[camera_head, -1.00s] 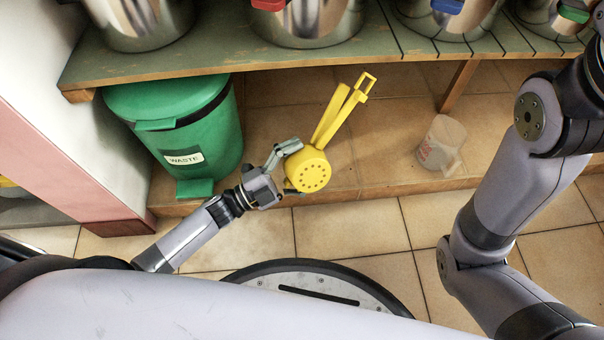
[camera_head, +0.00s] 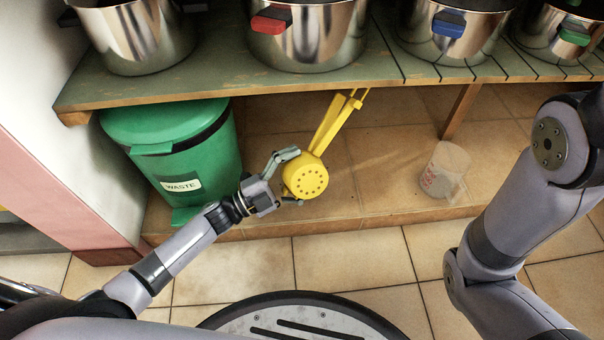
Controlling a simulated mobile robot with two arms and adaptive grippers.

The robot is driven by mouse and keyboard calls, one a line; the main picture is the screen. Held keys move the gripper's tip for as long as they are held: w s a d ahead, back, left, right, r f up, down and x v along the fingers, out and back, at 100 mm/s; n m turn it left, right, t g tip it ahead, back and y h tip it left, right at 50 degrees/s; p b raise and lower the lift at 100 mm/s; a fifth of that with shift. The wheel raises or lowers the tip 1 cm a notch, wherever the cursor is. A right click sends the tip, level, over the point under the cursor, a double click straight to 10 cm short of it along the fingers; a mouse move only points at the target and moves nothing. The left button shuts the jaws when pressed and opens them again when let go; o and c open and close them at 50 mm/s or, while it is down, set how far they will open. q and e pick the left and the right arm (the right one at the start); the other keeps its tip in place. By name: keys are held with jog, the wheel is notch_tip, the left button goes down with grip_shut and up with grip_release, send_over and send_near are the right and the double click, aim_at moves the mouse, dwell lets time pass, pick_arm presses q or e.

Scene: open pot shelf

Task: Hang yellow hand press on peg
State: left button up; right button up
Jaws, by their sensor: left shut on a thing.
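The yellow hand press (camera_head: 306,178) has a round cup with holes and two long handles that point up and to the right. My left gripper (camera_head: 288,176) is shut on its round cup from the left side. The handle ends lie partly hidden behind the front edge of the shelf in this view. No peg can be made out. My right arm comes in at the right edge, and its gripper is out of the picture.
A green waste bin (camera_head: 177,150) stands left, under the wooden shelf (camera_head: 225,70). Several steel pots, such as the one with a red grip (camera_head: 325,38), stand on the shelf. A clear measuring jug (camera_head: 442,170) is on the tiled ledge at right. The floor in front is clear.

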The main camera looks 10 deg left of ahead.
pick_arm(q)
jog(key=shift+r, duration=0.1)
jog(key=shift+w, duration=0.1)
dwell(0.5)
jog(key=shift+w+a, duration=0.15)
jog(key=shift+w, duration=0.25)
jog(key=shift+w+a+f+b, duration=0.15)
jog(key=shift+w+a+b, duration=0.05)
jog(key=shift+w+b, duration=0.25)
jog(key=shift+w+a+f+b, duration=0.1)
jog(key=shift+w+a+b, duration=0.05)
jog(key=shift+w+b, duration=0.3)
jog(key=shift+w+f, duration=0.1)
jog(key=shift+w, duration=0.05)
jog(key=shift+w+a+f+b, duration=0.3)
jog(key=shift+w+f+b, duration=0.05)
jog(key=shift+w+b, duration=0.25)
